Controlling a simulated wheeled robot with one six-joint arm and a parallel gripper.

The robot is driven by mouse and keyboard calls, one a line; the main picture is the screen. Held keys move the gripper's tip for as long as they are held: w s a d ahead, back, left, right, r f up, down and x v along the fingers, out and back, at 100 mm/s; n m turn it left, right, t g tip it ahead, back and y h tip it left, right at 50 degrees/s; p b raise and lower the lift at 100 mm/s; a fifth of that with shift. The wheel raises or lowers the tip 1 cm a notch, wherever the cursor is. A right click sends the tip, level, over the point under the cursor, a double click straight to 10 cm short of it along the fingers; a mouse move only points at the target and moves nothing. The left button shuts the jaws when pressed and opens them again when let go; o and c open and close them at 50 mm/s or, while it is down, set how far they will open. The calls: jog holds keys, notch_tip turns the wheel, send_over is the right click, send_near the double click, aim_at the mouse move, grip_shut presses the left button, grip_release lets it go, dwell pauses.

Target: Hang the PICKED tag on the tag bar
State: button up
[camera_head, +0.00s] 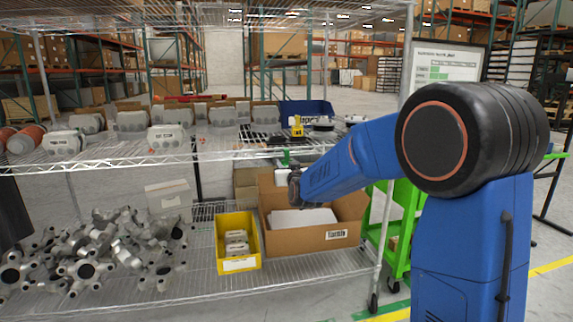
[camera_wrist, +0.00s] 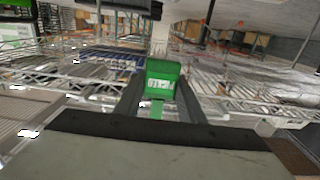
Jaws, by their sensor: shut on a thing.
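A green tag (camera_wrist: 163,75) with white lettering, which appears upside down, sits between the two dark fingers of my gripper (camera_wrist: 160,100) in the wrist view. My gripper is shut on it. In the head view my gripper (camera_head: 294,186) is at the end of my blue arm, in front of the wire shelving and just below the upper shelf's front edge. A small green piece (camera_head: 285,157) shows just above it, likely the tag. I cannot clearly make out the tag bar. A pale upright strip (camera_wrist: 160,38) stands behind the tag in the wrist view.
The upper wire shelf (camera_head: 100,163) holds grey parts and a yellow object (camera_head: 297,126). Below are a yellow bin (camera_head: 222,250), a cardboard box (camera_head: 300,242) and a pile of metal parts (camera_head: 85,255). A green cart (camera_head: 402,225) stands right of the shelving.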

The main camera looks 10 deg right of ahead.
jog(key=o, duration=1)
jog(key=s, duration=1.7)
jog(key=s+d+f+g, duration=0.2)
jog(key=s+f+g, duration=0.2)
jog(key=s, duration=0.9)
jog(key=s+d+f+g, duration=0.2)
jog(key=s+f+g, duration=0.2)
jog(key=s, duration=0.9)
jog(key=s+d+f+g, duration=0.3)
jog(key=s+f+g, duration=0.2)
jog(key=s, duration=0.8)
jog(key=shift+s+f, duration=0.35)
jog(key=shift+f, duration=0.4)
